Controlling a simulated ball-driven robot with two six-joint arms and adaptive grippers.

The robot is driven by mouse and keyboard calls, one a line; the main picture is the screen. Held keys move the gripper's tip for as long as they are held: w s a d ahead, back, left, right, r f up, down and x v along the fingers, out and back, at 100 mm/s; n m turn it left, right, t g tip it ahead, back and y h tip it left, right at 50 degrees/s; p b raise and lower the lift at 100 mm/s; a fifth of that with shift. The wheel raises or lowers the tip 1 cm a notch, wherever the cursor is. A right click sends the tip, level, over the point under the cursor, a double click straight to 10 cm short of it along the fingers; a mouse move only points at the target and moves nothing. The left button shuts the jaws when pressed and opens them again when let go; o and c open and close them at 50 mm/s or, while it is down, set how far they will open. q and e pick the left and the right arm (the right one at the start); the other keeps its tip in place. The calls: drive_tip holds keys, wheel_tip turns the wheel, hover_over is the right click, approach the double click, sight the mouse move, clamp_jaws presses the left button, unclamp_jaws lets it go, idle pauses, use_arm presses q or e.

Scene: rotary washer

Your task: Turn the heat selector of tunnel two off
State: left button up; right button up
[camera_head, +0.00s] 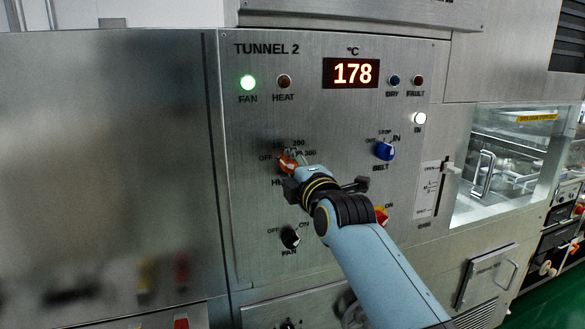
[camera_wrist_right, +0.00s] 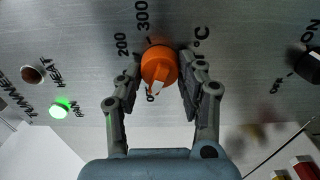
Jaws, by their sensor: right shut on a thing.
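The heat selector is an orange knob (camera_head: 289,160) on the TUNNEL 2 panel, under the 200 and 300 marks with OFF to its left. In the right wrist view the knob (camera_wrist_right: 158,64) sits between the two fingers of my right gripper (camera_wrist_right: 160,80), which is shut on it. Its white mark faces the bottom of that view, toward a partly hidden label that starts with O. In the head view my right gripper (camera_head: 292,172) covers part of the knob and its label. The HEAT lamp (camera_head: 284,81) is dark. My left gripper is not in view.
The display (camera_head: 351,73) reads 178. A black FAN knob (camera_head: 290,238) is below, a blue BELT knob (camera_head: 384,151) to the right, and a red-and-yellow knob (camera_head: 381,215) beside my arm. A glazed door (camera_head: 505,160) is farther right.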

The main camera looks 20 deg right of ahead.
drive_tip(key=o, duration=1.1)
drive_tip(key=shift+s, duration=0.1)
drive_tip(key=s, duration=0.7)
drive_tip(key=shift+s+d+f, duration=0.1)
drive_tip(key=shift+s, duration=0.05)
